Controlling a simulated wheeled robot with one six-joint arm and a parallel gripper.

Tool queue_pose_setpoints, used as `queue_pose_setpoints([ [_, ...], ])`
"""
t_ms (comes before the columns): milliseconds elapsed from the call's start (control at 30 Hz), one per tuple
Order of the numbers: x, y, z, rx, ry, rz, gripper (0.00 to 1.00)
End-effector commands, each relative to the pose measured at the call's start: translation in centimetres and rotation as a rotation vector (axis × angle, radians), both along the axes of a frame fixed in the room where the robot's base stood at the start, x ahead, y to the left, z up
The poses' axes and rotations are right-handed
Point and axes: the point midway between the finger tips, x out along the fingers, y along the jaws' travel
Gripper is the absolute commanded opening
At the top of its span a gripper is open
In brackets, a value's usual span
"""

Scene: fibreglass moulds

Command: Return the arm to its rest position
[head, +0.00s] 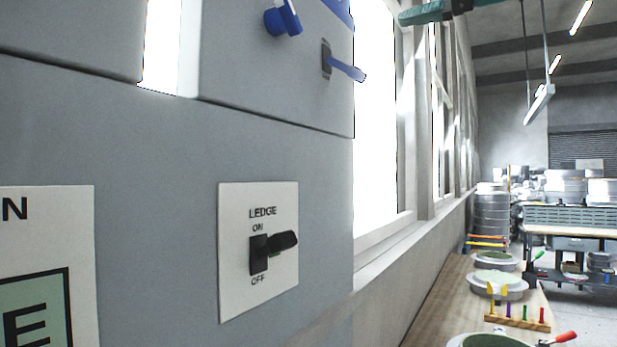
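I cannot make out my gripper in the head view, and no part of the picture is surely my arm. A teal-green piece with a dark section (432,13) is cut off by the top edge; I cannot tell what it is. A grey panel fills the left side. On it, a white plate (230,295) marked LEDGE, ON and OFF carries a black switch lever (283,241) that sticks out to the right.
A blue knob (283,18) and a blue lever (345,68) stick out from the upper box. Beyond the panel, a wooden bench (440,300) under the windows holds round moulds and a rack of coloured-handled tools (517,318). Open floor shows at the lower right.

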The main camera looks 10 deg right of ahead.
Motion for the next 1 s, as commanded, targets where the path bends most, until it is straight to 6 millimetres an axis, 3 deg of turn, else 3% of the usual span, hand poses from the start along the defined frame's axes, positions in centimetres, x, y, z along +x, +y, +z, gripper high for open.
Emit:
queue_pose_setpoints([
  [167,0.9,-0.1,-1.0,0.07,0.081,-0.005,0.83],
  [267,3.0,-0.2,-3.9,0.244,0.302,-0.027,0.83],
  [367,5.6,0.4,-9.9,0.485,0.67,-0.087,0.83],
  [400,6.3,1.0,-13.0,0.58,0.84,-0.129,0.83],
  [533,6.6,2.9,-23.3,0.806,1.327,-0.322,0.83],
  [667,3.8,4.6,-33.3,0.938,1.719,-0.603,0.83],
  [800,-1.5,5.2,-42.5,1.004,2.0,-0.987,0.83],
  [900,-5.2,4.8,-47.1,1.02,2.095,-1.247,0.83],
  [1000,-8.0,4.1,-49.9,1.026,2.125,-1.446,0.83],
])
